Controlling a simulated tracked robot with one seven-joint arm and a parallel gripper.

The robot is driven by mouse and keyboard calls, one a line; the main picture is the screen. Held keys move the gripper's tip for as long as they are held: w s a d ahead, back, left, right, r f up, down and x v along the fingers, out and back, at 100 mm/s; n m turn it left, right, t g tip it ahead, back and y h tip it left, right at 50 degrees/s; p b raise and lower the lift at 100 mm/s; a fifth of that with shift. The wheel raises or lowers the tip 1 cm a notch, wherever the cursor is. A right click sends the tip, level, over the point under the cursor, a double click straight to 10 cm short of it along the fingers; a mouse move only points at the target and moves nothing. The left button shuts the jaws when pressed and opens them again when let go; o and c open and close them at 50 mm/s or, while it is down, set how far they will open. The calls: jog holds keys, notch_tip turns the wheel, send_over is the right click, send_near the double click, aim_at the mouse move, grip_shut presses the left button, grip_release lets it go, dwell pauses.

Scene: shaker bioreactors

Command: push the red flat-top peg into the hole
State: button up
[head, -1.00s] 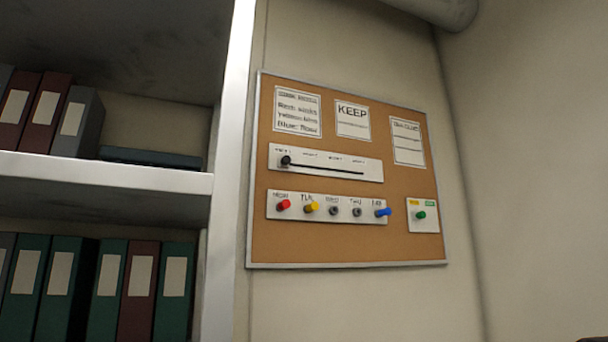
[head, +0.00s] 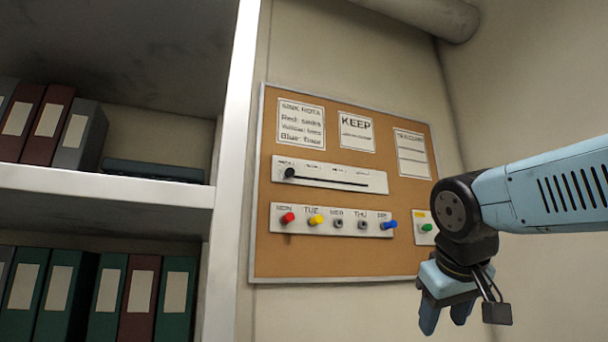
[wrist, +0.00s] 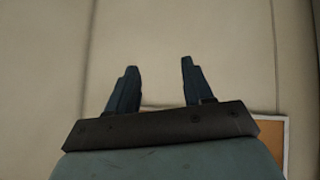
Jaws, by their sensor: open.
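The red peg (head: 287,218) sticks out of the white peg strip (head: 300,228) under the MON label, at the strip's left end. Whether it stands proud of its hole by much is too small to tell. My gripper (head: 446,326) hangs at the lower right of the head view, pointing down, empty and apart from the board. In the wrist view its two fingers (wrist: 160,75) are spread, with bare wall beyond them. The peg is not in the wrist view.
A yellow peg (head: 315,220), a blue peg (head: 388,224) and a green peg (head: 427,228) are on the corkboard (head: 330,262). A black slider knob (head: 290,172) sits above the strip. A shelf (head: 120,190) with binders stands left. A corkboard corner shows in the wrist view (wrist: 271,133).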

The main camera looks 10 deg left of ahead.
jog(key=w+a+r+n+t+y, duration=0.2)
jog(key=a+r, duration=1)
jog(key=r, duration=0.2)
jog(key=n+t+y, duration=0.1)
jog(key=n+y, duration=0.1)
jog(key=y, duration=0.1)
send_near(289, 215)
jog(key=x, duration=0.8)
jog(key=shift+w+a+f, duration=0.1)
jog(key=shift+w+f, duration=0.05)
jog(key=shift+w, duration=0.15)
jog(key=shift+c, duration=0.3)
grip_shut()
jog(key=shift+s+d, duration=0.35)
jog(key=shift+s, duration=0.2)
jog(key=shift+s+d, duration=0.4)
jog(key=shift+s, duration=0.2)
jog(key=shift+s+d, duration=0.35)
jog(key=shift+s, duration=0.2)
jog(key=shift+s+d, duration=0.35)
jog(key=shift+s, duration=0.25)
